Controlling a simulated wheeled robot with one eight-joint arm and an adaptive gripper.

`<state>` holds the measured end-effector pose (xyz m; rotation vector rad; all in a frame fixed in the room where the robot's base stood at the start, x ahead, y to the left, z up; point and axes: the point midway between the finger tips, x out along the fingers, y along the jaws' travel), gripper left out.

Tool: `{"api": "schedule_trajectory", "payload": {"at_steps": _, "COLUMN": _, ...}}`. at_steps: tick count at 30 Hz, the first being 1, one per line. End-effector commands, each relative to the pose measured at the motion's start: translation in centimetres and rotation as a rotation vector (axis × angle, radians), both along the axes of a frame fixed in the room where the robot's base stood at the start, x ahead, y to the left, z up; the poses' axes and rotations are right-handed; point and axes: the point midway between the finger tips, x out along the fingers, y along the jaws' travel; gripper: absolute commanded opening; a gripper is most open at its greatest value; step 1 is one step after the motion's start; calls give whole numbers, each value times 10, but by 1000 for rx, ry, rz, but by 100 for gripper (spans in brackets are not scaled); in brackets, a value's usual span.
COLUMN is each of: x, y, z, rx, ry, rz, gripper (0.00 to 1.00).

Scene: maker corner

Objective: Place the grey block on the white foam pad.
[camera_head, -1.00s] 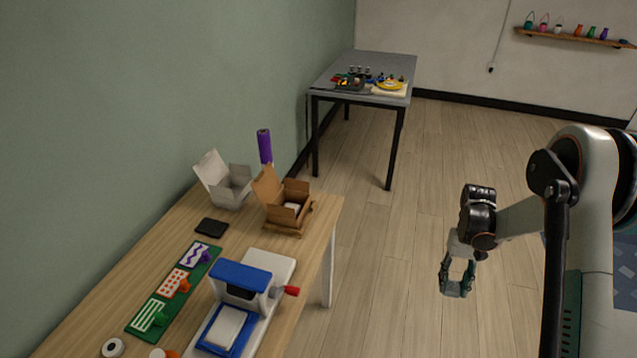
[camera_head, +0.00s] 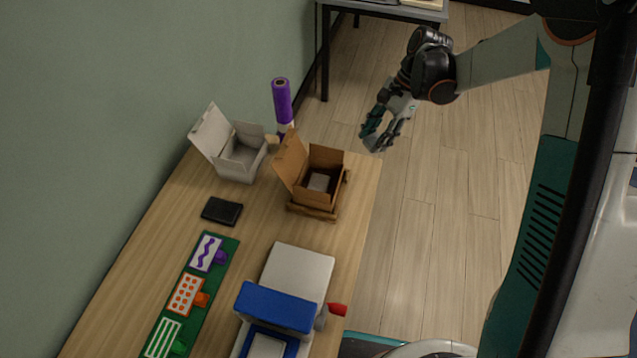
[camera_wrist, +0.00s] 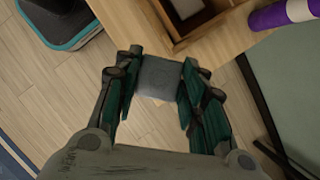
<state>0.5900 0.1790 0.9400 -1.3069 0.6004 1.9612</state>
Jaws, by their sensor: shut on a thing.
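My gripper (camera_head: 374,136) hangs in the air to the right of the brown cardboard box, past the table's right edge in the head view. In the wrist view it is shut on the grey block (camera_wrist: 158,78), which sits between the two teal fingers. The block is hard to make out in the head view. A small whitish pad, which looks like the white foam pad (camera_head: 318,182), lies inside the open brown box (camera_head: 328,155). Part of it shows in the wrist view (camera_wrist: 185,8). The block is apart from the box.
An open white box (camera_head: 240,155) and a purple roll (camera_head: 282,100) stand near the brown box. The brown box's raised flap is on its left. A black wallet-like item (camera_head: 222,211), a green stamp board (camera_head: 220,262) and a blue-and-white press (camera_head: 275,308) are nearer. Floor lies to the right.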

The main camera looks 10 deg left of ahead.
Motion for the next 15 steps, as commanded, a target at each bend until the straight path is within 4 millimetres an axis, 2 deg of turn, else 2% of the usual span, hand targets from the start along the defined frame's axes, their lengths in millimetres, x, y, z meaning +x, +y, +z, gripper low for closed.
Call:
{"api": "schedule_trajectory", "payload": {"at_steps": 1, "x": -10, "y": 19, "z": 13, "rx": 1, "ry": 0, "rz": -81, "gripper": 10}}
{"api": "schedule_trajectory", "payload": {"at_steps": 6, "x": -39, "y": 73, "z": 49, "rx": 1, "ry": -1, "rz": -386, "gripper": 10}}
{"api": "schedule_trajectory", "payload": {"at_steps": 9, "x": -56, "y": 97, "z": 65, "rx": 0, "ry": 0, "rz": -537, "gripper": 10}}
{"api": "schedule_trajectory", "payload": {"at_steps": 15, "x": -77, "y": 125, "z": 86, "rx": -1, "ry": 0, "rz": -729, "gripper": 10}}
